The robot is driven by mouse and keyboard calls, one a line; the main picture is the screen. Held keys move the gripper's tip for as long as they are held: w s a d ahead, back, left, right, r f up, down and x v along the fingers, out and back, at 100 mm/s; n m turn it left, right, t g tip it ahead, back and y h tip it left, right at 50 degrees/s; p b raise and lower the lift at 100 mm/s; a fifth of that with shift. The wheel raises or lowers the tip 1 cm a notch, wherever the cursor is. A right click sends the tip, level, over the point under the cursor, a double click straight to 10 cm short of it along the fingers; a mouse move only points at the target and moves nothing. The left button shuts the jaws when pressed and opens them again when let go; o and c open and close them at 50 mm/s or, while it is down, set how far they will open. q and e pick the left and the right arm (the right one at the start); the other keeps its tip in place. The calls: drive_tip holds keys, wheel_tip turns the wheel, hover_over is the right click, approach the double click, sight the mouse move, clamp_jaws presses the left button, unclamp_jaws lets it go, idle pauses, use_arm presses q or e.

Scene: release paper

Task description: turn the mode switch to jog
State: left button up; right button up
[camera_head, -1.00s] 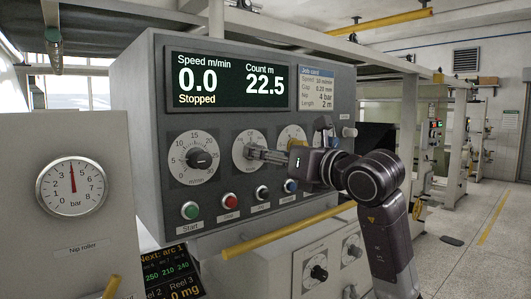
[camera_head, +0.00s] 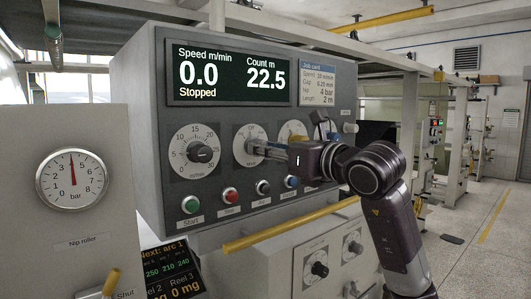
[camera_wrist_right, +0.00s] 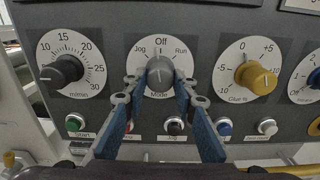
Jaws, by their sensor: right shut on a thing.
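The mode switch is a grey knob (camera_wrist_right: 160,72) on a round white dial marked Jog, Off and Run. Its pointer is up, roughly at Off. My right gripper (camera_wrist_right: 161,80) is shut on the knob, with one blue finger on each side. In the head view the gripper (camera_head: 258,148) reaches in from the right and covers much of the mode dial (camera_head: 241,135). My left gripper is not in view.
A speed dial (camera_wrist_right: 61,71) is left of the mode dial and a yellow-knobbed dial (camera_wrist_right: 255,76) is right of it. Push buttons, including a green one (camera_wrist_right: 73,122), line up below. A yellow rail (camera_head: 290,223) runs under the panel. The display (camera_head: 228,77) reads Stopped.

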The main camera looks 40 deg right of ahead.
drive_tip(key=shift+n+b, duration=0.7)
drive_tip(key=shift+n, duration=2.8)
drive_tip(key=o, duration=1.2)
drive_tip(key=shift+s, duration=0.1)
drive_tip(key=shift+c, duration=0.2)
drive_tip(key=s, duration=1.2)
drive_tip(key=shift+d, duration=0.45)
